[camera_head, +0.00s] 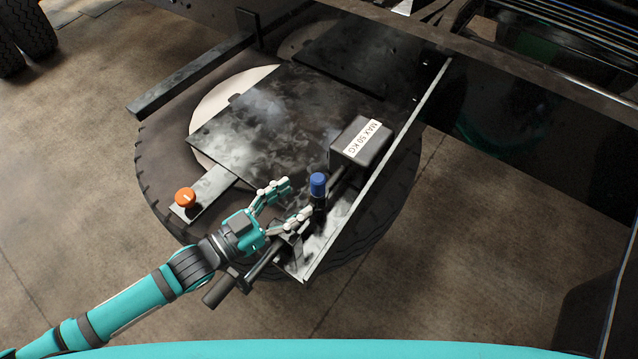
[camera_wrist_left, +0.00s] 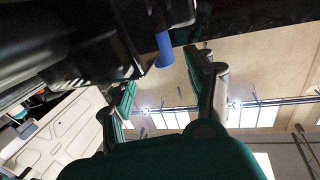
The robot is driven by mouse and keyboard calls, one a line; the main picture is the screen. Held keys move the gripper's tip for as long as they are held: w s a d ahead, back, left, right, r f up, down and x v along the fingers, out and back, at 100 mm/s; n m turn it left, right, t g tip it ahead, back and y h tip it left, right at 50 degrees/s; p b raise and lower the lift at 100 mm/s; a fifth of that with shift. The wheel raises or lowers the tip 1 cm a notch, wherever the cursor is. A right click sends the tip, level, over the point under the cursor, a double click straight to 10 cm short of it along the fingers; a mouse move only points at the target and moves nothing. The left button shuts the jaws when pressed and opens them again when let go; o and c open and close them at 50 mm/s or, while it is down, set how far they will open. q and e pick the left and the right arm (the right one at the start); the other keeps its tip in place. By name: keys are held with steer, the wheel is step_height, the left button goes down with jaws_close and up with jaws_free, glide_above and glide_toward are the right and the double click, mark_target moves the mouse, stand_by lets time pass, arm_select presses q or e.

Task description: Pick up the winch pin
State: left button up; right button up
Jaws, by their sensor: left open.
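A pin with a blue cap (camera_head: 317,183) and a dark body stands upright by the winch shaft, at the front of the black plate; I take it for the winch pin. My left gripper (camera_head: 294,199) is open, just left of the pin, with its fingers pointing towards it. Nothing is between the fingers. In the left wrist view the blue cap (camera_wrist_left: 164,48) shows beyond the fingers, near the middle top. The pin's lower part is partly hidden there by dark metal. My right gripper is not in view.
A dark box marked MAX 50 KG (camera_head: 362,142) sits behind the pin. A metal rail (camera_head: 375,171) runs along the right. An orange knob (camera_head: 185,197) is on a bracket at the left. A large tire (camera_head: 160,175) lies beneath the plate. Open floor lies to the left.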

mark_target(312, 186)
arm_select(q)
steer(key=x, duration=0.7)
steer(key=shift+w+f+p, duration=0.2)
steer(key=shift+w+p, duration=0.1)
steer(key=shift+p, duration=0.1)
steer(key=shift+c, duration=0.3)
jaws_close()
